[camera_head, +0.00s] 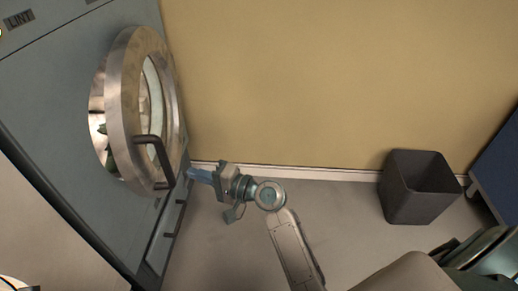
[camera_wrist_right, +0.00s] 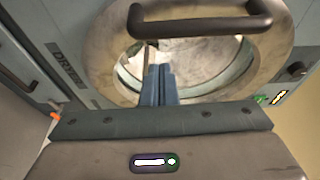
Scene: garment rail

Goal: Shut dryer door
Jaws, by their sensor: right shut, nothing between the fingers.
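The dryer (camera_head: 50,100) is a grey-blue cabinet at the left of the head view. Its round metal-rimmed door (camera_head: 122,105) with a glass middle stands ajar, with a gap to the opening behind its left side. A dark bar handle (camera_head: 155,150) is on the door; it also shows at the top of the right wrist view (camera_wrist_right: 200,27). My right gripper (camera_head: 192,174) is shut and empty, its blue fingers just right of the handle's lower end. In the right wrist view, the fingers (camera_wrist_right: 158,85) point toward the door (camera_wrist_right: 100,55), below the handle. Contact cannot be told.
A dark bin (camera_head: 418,187) stands on the floor by the tan wall (camera_head: 340,80). A blue object (camera_head: 497,170) is at the right edge. More dark handles (camera_head: 172,230) run along the dryer's lower front. The floor between dryer and bin is clear apart from my arm.

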